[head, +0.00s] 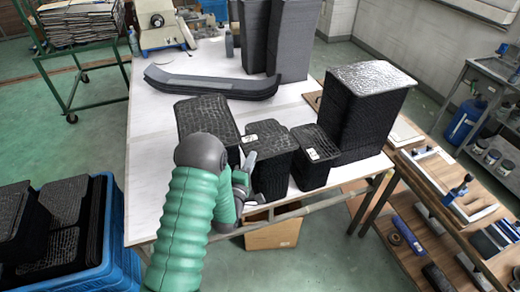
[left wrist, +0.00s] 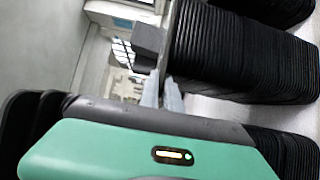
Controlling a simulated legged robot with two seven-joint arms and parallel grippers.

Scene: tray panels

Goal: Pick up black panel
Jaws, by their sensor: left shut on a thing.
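Several stacks of black panels with glossy, textured tops stand on the white table. One stack (head: 205,112) is just behind my left arm, a middle stack (head: 270,140) and a smaller one (head: 315,145) stand to its right, and a tall stack (head: 365,100) is at the right. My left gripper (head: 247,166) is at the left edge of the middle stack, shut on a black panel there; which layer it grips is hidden. In the left wrist view its grey fingers (left wrist: 163,95) touch or nearly touch the edge of a ribbed black stack (left wrist: 240,50). My right gripper is not in view.
A blue crate (head: 122,255) with black panels stands at lower left. A long curved dark part (head: 215,85) and tall dark grey stacks (head: 280,40) are farther back on the white table (head: 150,130). A wooden bench (head: 420,262) with tools is at right.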

